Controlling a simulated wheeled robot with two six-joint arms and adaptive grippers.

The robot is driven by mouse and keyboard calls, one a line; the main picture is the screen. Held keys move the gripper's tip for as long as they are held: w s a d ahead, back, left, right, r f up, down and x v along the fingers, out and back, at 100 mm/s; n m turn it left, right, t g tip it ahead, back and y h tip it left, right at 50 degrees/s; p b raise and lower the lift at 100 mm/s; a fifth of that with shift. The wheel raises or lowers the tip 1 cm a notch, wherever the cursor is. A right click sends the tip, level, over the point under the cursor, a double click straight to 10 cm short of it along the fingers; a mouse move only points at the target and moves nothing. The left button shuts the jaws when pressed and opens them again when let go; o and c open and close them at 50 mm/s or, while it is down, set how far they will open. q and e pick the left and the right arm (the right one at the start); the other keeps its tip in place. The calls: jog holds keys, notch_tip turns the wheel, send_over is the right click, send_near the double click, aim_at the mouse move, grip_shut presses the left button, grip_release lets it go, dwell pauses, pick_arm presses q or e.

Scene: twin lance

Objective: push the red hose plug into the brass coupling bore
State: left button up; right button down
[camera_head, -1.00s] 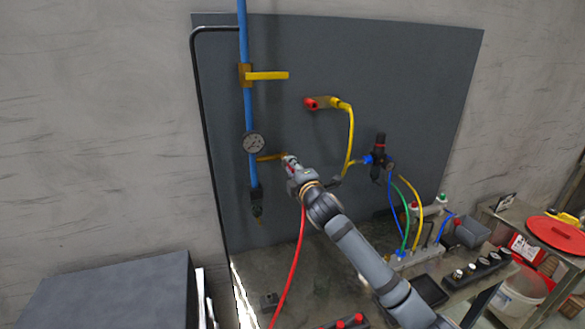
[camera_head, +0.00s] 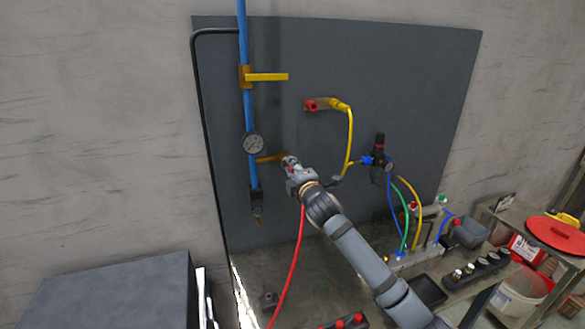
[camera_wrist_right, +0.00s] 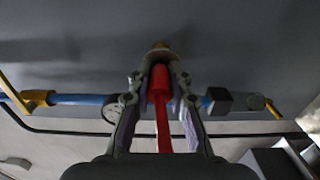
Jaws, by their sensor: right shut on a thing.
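My right gripper (camera_head: 290,163) is at the panel, beside the end of a brass branch (camera_head: 269,158) that comes off the blue pipe. In the right wrist view the gripper (camera_wrist_right: 160,88) is shut on the red hose plug (camera_wrist_right: 159,79), with a finger on each side. The red hose (camera_wrist_right: 164,128) runs back from the plug between the fingers, and in the head view (camera_head: 297,253) it hangs down. The brass coupling (camera_wrist_right: 159,53) is straight ahead of the plug, in line with it. Its bore is hidden, so I cannot tell whether the plug is inside it. My left gripper is not in view.
A gauge (camera_head: 253,145) and a yellow valve handle (camera_head: 267,77) are on the blue pipe (camera_head: 248,108). A red-ended fitting (camera_head: 312,104) with a yellow hose (camera_head: 350,137) is above my gripper. A grey box (camera_head: 115,292) stands lower left. Coloured hoses and a bench are right.

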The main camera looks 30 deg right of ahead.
dwell(0.6)
jog(key=shift+s, duration=0.2)
jog(key=shift+v, duration=1.75)
jog(key=shift+a, duration=0.1)
jog(key=shift+p, duration=0.45)
dwell(0.5)
jog(key=shift+p+x, duration=0.6)
jog(key=shift+x, duration=1.25)
dwell(1.4)
jog(key=shift+w+r, duration=0.1)
jog(key=shift+w, duration=0.05)
dwell(1.0)
